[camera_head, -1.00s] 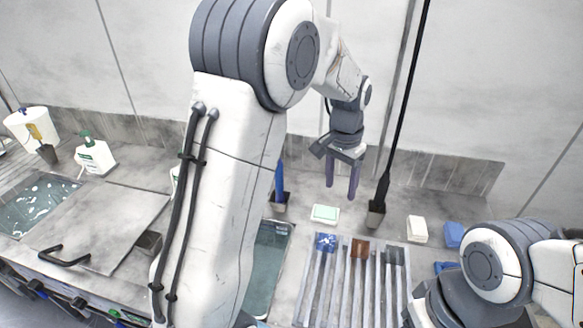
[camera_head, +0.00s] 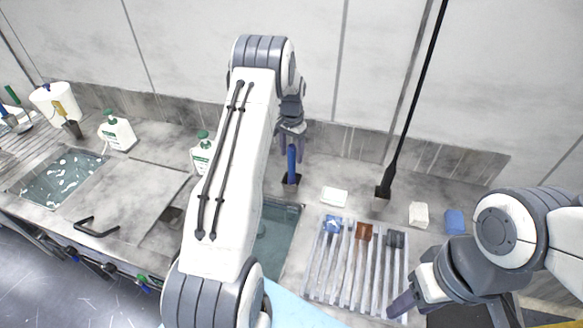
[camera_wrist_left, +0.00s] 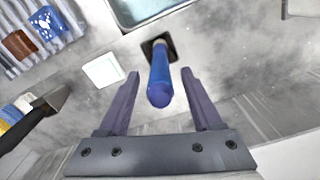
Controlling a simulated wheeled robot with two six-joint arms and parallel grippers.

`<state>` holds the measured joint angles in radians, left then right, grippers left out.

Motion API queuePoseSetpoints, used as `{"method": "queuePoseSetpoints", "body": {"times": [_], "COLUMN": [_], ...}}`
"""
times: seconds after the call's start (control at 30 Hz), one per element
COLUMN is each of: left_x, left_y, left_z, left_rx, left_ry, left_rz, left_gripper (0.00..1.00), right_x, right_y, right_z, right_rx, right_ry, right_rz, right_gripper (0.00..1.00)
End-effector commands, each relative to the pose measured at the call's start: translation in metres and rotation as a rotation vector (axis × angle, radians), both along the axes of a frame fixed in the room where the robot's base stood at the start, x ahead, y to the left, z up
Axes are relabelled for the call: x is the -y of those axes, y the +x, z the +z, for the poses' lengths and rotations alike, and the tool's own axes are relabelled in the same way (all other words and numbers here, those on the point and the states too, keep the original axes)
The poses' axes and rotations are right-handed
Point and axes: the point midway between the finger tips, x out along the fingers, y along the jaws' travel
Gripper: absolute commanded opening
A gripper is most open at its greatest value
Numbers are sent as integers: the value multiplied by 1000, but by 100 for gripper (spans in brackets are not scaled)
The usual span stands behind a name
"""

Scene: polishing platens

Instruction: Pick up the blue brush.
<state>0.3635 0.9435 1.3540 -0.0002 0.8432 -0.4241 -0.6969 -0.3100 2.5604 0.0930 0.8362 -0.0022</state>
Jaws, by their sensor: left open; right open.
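The blue brush (camera_head: 291,165) stands upright in a small dark square holder (camera_head: 290,181) behind the sink; only its blue handle shows. My left gripper (camera_head: 291,140) is open above it, with its fingers down around the top of the handle. In the left wrist view the blue handle (camera_wrist_left: 160,82) lies between the two open purple fingers (camera_wrist_left: 161,73), with a visible gap on each side. My right gripper (camera_head: 405,300) is open and empty at the lower right, partly hidden by its own arm.
A white-green sponge (camera_head: 333,197) lies right of the brush. A tall black rod (camera_head: 398,150) stands in another holder. A slatted rack (camera_head: 345,275) holds brown, grey and blue blocks. A green-capped bottle (camera_head: 202,155) stands left of my left arm. The wall is close behind.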

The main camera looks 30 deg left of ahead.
Motion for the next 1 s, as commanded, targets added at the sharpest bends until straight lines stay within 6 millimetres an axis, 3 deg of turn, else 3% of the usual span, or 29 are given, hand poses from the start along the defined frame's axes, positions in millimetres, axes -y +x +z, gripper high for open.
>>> {"method": "queuePoseSetpoints", "body": {"times": [0.03, 0.1, 0.3, 0.53, 0.57, 0.7, 0.73, 1.0], "left_x": [1, 0, 0, 0, 0, 0, 0, 0], "left_y": [-1, -2, 0, 0, 0, 0, 0, 0], "left_z": [-3, -13, -36, -39, -39, -39, -38, -38], "left_rx": [-6, -6, -2, 0, 0, -1, -1, 0], "left_ry": [-3, -3, -1, 0, 0, 0, 0, 0], "left_rz": [0, 0, 0, 0, 0, 1, 1, 1], "left_gripper": [66, 66, 66, 66, 58, 5, 0, 0], "right_x": [0, 0, 0, 0, 0, 0, 0, 0], "right_y": [0, 0, 0, 0, 0, 0, 0, 0], "right_z": [13, 21, 27, 25, 25, 25, 25, 25], "right_rx": [0, 0, 1, 0, 0, 0, 0, 0], "right_ry": [0, 0, 1, 0, 0, 0, 0, 0], "right_rz": [1, 3, 4, 4, 4, 4, 4, 4], "right_gripper": [50, 50, 50, 50, 50, 50, 50, 50]}}
